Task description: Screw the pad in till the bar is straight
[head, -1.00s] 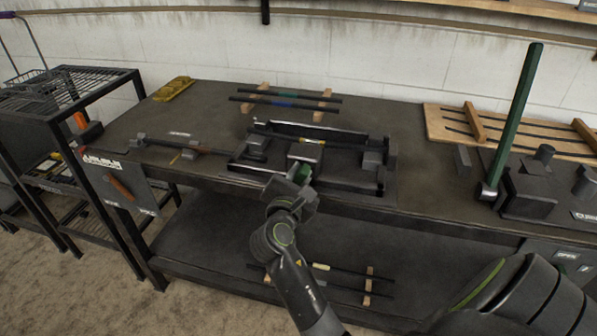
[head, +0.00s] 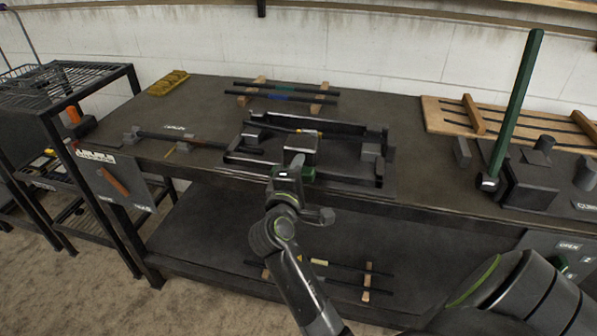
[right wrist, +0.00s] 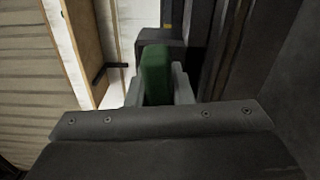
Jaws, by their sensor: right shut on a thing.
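A dark straightening frame (head: 345,181) lies on the bench. A dark bar with a yellow mark (head: 309,132) lies across it, and whether it is straight is too small to tell. A square block, seemingly the pad (head: 301,150), stands at the middle of the bar. My right gripper (head: 291,171) is at the front edge of the frame, shut on a green handle (head: 308,175). In the right wrist view the green handle (right wrist: 155,75) stands between the grey jaws, with a dark block behind it. My left gripper is not in view.
Several bars rest on wooden strips (head: 250,91) behind the frame. A yellow object (head: 168,82) lies at the back left. A wire shelf (head: 60,85) stands left.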

